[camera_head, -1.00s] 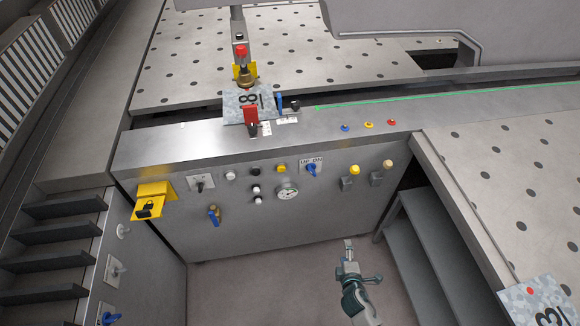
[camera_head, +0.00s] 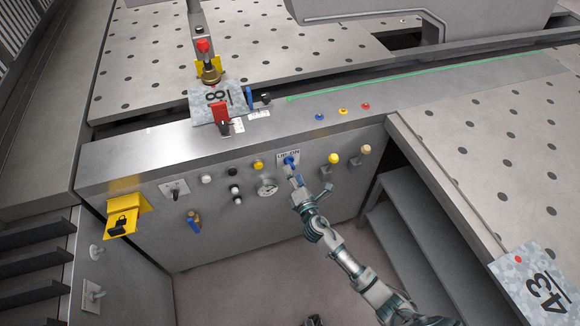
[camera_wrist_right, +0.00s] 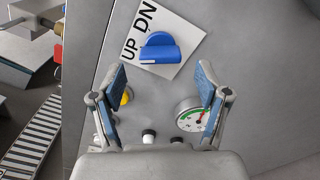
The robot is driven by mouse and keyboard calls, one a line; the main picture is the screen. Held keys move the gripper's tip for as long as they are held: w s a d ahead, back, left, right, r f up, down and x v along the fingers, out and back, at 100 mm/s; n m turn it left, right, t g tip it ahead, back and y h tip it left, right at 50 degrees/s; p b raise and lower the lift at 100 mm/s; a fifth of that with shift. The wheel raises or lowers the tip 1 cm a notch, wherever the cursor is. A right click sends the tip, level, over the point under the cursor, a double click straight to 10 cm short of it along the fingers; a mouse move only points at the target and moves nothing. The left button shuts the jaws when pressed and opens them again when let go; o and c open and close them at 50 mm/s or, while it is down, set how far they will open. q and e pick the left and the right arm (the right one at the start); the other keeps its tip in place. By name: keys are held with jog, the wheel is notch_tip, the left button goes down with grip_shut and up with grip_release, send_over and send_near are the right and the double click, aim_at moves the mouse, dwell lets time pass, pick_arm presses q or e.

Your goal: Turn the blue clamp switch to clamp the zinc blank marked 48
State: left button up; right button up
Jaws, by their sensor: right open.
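The blue switch (camera_head: 290,161) sits on a white plate marked UP and DN on the front panel. In the right wrist view its blue knob (camera_wrist_right: 160,48) lies just beyond the fingertips, with no visible contact. My right gripper (camera_head: 294,177) is at this switch. In the right wrist view the gripper (camera_wrist_right: 162,75) is open and empty, one finger to each side below the knob. The zinc blank (camera_head: 204,109) lies on the machine's top edge under the red-topped clamp (camera_head: 204,48). An 8 shows on it; the rest of its number is partly hidden.
A pressure gauge (camera_wrist_right: 193,115) and several push buttons sit close to my right fingers. Two yellowish knobs (camera_head: 334,159) are right of the switch. A yellow lock bracket (camera_head: 125,215) juts out at left.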

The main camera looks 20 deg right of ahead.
aim_at(292, 166)
jog(key=w, duration=0.3)
jog(key=shift+w, duration=0.3)
pick_arm(q)
jog(key=shift+s+d+r, duration=0.15)
jog(key=shift+d+r, duration=0.05)
jog(key=shift+r, duration=0.75)
pick_arm(e)
jog(key=shift+w+d, duration=0.2)
jog(key=shift+w, duration=0.05)
pick_arm(q)
jog(key=shift+a, duration=0.2)
pick_arm(e)
jog(key=shift+a, duration=0.2)
jog(key=c, duration=1.2)
